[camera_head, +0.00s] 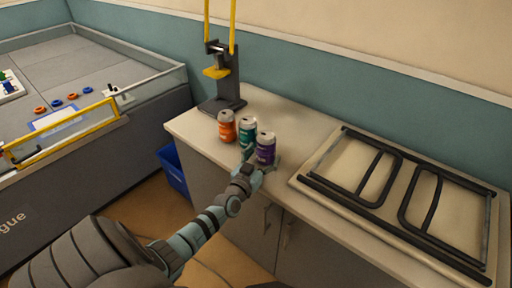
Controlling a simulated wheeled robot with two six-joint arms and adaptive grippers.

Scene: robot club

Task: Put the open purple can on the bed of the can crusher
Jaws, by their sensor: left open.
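The purple can (266,147) stands upright on the counter, at the right end of a short row of cans. My left gripper (262,165) is open at the can's front, low near its base. The gripper overlaps the can's lower part in the picture, and I cannot tell whether the fingers touch it. The can crusher (223,85) stands at the back left of the counter, with a dark base, a yellow block on its post and a raised yellow handle. My right gripper is not in view.
A teal can (247,135) stands close beside the purple can, and an orange can (226,126) is further left. A folded table with black legs (372,185) lies on the right of the counter. A blue bin (173,171) is on the floor at left.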

